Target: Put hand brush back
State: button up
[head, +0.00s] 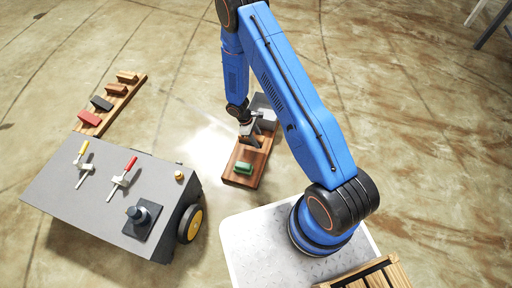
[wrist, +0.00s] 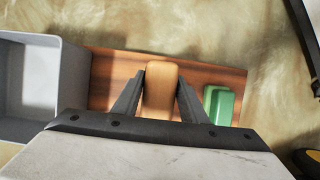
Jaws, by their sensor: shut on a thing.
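My gripper (head: 248,136) is over a reddish-brown wooden board (head: 238,180) on the floor. In the wrist view its two fingers (wrist: 160,92) are shut on a rounded tan wooden piece (wrist: 160,78), likely the hand brush; only its top shows. I cannot tell whether it rests on the board (wrist: 108,68) or hangs just above it. A green block (head: 243,167) sits on the board beside it, and shows right of the fingers in the wrist view (wrist: 219,106).
A grey open bin (head: 264,103) stands at the board's far end. A grey-topped cart (head: 105,190) with two clamps stands left. A wooden rack (head: 128,98) with several coloured blocks lies behind it. Bare floor (head: 420,130) is clear to the right.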

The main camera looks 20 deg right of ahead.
jog(key=shift+f, duration=3.15)
jog(key=shift+f, duration=0.1)
jog(key=o, duration=1.4)
